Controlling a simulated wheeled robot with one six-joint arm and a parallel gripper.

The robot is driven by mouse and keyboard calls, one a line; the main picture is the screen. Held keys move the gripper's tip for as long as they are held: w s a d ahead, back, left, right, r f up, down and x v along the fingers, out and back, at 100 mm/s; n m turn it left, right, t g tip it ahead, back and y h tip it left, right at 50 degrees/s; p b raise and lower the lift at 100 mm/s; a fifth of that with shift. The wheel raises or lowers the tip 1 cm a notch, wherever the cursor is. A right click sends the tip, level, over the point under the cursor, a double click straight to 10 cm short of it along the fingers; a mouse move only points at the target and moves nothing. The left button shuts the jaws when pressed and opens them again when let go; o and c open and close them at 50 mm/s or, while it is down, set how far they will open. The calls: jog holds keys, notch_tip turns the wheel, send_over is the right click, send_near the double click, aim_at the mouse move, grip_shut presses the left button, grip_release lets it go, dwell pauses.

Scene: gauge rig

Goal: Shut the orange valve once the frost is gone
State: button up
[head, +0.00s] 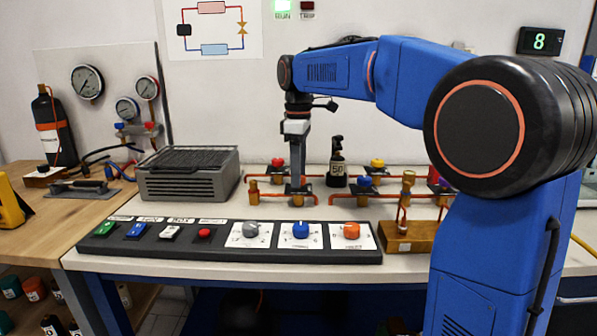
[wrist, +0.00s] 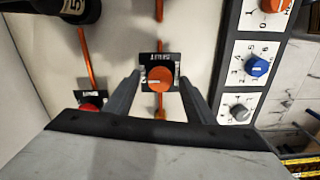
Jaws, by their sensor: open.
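The orange valve (wrist: 159,78) shows in the wrist view as a round knob with a pale mark, on a dark plate lettered "SHUT" at one edge. My gripper (wrist: 159,88) is open, with one finger on each side of the knob. I cannot tell whether the fingers touch it. In the head view my gripper (head: 299,190) points down at the rear pipework and hides most of this valve. A copper pipe (wrist: 159,50) runs through the valve. I see no white frost on the pipe parts in view.
A red valve (wrist: 90,106) and a black bottle (wrist: 75,8) stand close by. The front panel (head: 120,243) carries switches and grey, blue and orange dials (head: 351,230). A grey finned unit (head: 188,180) stands left. The RUN lamp (head: 282,6) is green; a display (head: 540,41) reads 8.

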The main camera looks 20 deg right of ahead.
jog(key=c, duration=1.1)
jog(key=shift+m, duration=0.3)
jog(key=m, duration=0.3)
jog(key=shift+m, duration=0.4)
jog(key=m, duration=0.4)
jog(key=shift+m, duration=0.3)
jog(key=m, duration=0.4)
jog(key=shift+m, duration=2.4)
jog(key=shift+o, duration=0.3)
